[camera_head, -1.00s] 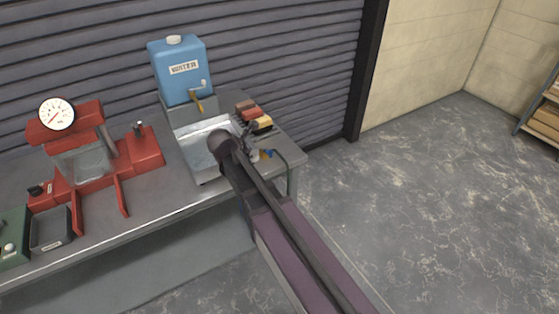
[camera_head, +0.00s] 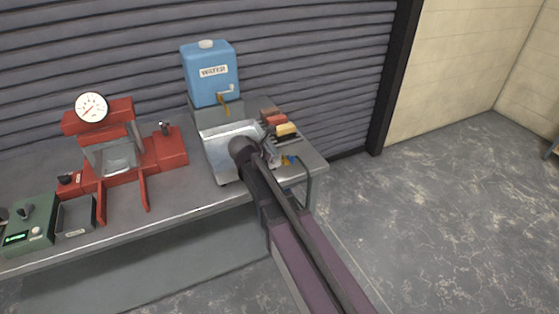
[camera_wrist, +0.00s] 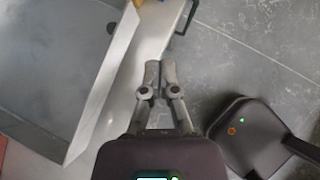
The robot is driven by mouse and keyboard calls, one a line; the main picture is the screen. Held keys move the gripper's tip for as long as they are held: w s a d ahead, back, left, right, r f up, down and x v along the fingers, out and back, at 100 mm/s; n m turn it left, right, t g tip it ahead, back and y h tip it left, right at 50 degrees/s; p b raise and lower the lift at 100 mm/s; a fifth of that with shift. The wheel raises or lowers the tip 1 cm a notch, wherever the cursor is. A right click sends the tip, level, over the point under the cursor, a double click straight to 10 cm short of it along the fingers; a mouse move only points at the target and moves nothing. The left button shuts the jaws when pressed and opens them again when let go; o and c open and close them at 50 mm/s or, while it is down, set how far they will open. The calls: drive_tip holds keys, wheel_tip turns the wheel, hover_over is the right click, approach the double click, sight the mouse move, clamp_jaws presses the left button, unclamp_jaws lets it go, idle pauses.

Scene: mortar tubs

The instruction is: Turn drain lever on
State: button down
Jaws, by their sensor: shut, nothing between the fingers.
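My gripper (camera_wrist: 160,68) is shut and empty in the wrist view. Its fingertips are over or beside the bench edge, right of the metal tray (camera_wrist: 112,62). In the head view the gripper is mostly hidden behind my arm, near the right front of the bench. I cannot clearly make out a drain lever. A small yellow and blue part (camera_head: 289,160) lies beside a dark bent tube (camera_head: 308,180) at the bench's right end. The tube's dark end (camera_wrist: 187,17) shows in the wrist view, ahead and right of the fingertips, apart from them.
A blue water tank (camera_head: 210,78) with a tap stands behind the tray. Coloured blocks (camera_head: 285,130) lie to its right. A red press with a gauge (camera_head: 91,107) and a green box (camera_head: 30,225) stand left. The floor (camera_head: 440,220) right of the bench is clear.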

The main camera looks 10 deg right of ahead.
drive_tip(key=b, duration=0.6)
approach(291, 162)
drive_tip(key=f, duration=0.4)
drive_tip(key=shift+s, duration=0.25)
drive_tip(key=shift+w+d+f+b, duration=0.15)
drive_tip(key=shift+w+d+b, duration=0.1)
drive_tip(key=shift+b, duration=0.05)
drive_tip(key=shift+w+d, duration=1.25)
